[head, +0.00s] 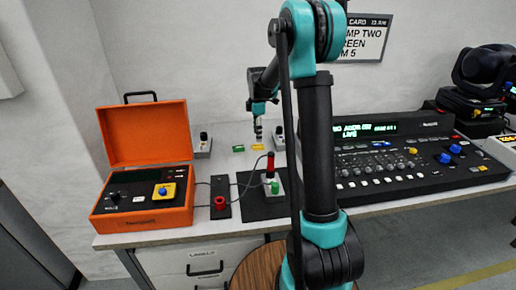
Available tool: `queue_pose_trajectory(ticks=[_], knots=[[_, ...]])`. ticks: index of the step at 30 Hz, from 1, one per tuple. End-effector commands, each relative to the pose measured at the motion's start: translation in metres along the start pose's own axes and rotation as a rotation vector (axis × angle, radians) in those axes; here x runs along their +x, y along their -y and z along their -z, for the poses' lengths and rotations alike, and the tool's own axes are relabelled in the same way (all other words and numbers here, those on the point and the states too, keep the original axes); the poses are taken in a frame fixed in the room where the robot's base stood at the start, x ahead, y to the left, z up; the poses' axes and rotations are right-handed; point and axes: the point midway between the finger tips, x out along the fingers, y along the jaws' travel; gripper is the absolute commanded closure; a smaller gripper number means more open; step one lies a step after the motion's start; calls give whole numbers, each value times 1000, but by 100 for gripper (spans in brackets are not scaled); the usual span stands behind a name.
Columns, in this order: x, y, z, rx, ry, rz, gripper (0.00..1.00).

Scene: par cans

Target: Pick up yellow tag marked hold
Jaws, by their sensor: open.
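A small yellow tag (258,147) lies flat on the grey table, towards the back. Any lettering on it is too small to read. My gripper (258,136) points down just above and behind the tag in the picture, with its jaws open and empty. The gap between fingertips and tag cannot be judged exactly. A green tag (238,148) lies just left of the yellow one.
An open orange case (145,222) stands at the left. A dark mat (256,208) with a red-and-green device lies in front of the tags. A large black console (420,165) fills the right side.

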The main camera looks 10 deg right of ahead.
Motion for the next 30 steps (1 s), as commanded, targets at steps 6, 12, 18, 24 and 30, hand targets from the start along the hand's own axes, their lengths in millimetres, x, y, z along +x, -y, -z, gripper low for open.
queue_pose_trajectory(ticks=[6,12,18,24,30], knots=[[14,-1,0,0,0,0,47],[42,-6,2,0,0,0,47],[59,-5,2,0,0,0,47],[59,-5,2,0,0,0,47],[59,-5,2,0,0,0,68]])
